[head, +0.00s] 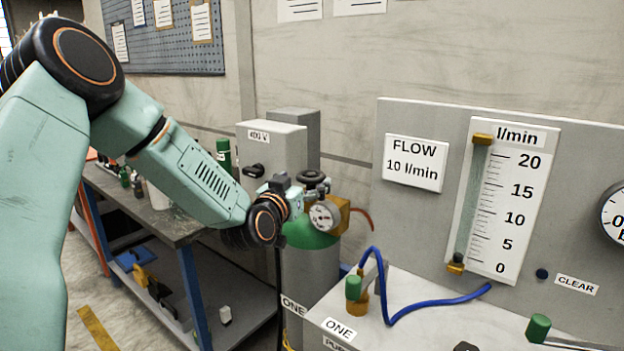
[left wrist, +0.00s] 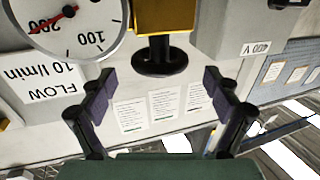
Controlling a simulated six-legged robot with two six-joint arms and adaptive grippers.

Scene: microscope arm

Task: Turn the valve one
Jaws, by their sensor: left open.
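A grey gas cylinder (head: 310,280) with a green shoulder carries a label ONE. On its top sit a brass block, a round gauge (head: 324,215) and a black handwheel (head: 314,177). A green-capped valve (head: 354,288) with a brass base stands on the white bench behind another label ONE. My left arm reaches to the cylinder top; its gripper is partly hidden there in the head view. In the left wrist view, upside down, my left gripper (left wrist: 160,95) is open and empty. The black handwheel (left wrist: 158,60) lies ahead between its fingers, apart from them. My right gripper is not seen.
A blue hose (head: 415,310) runs across the white bench. Behind it stands a panel with a flow meter (head: 500,200) and a FLOW 10 l/min sign (head: 414,162). A 400 V box (head: 272,150) is behind the cylinder. A workbench (head: 145,215) stands at left.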

